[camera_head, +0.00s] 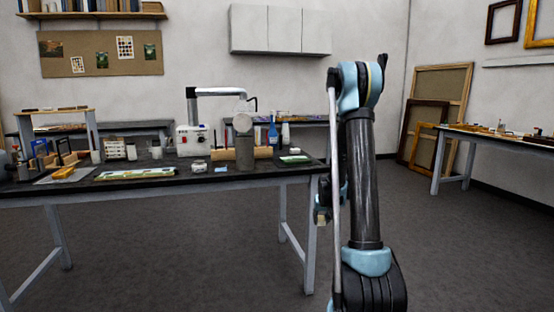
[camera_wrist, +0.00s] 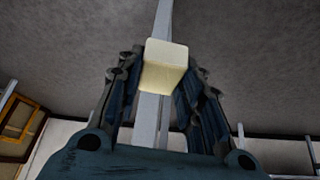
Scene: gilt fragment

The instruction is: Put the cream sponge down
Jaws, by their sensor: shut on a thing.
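The cream sponge (camera_wrist: 165,66) is a pale block between the two dark fingers of my gripper (camera_wrist: 164,82) in the wrist view. The fingers press on its left and right sides and its far end sticks out past them. In the head view my gripper (camera_head: 322,206) is partly hidden behind my arm, just off the right end of the dark-topped worktable (camera_head: 205,181) and below its top.
The worktable holds a white control box (camera_head: 194,140), a wooden roll, a blue bottle (camera_head: 273,133), a green-edged panel (camera_head: 137,173) and a wooden rack (camera_head: 57,112). A second table (camera_head: 490,137) stands at the right. The floor between them is clear.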

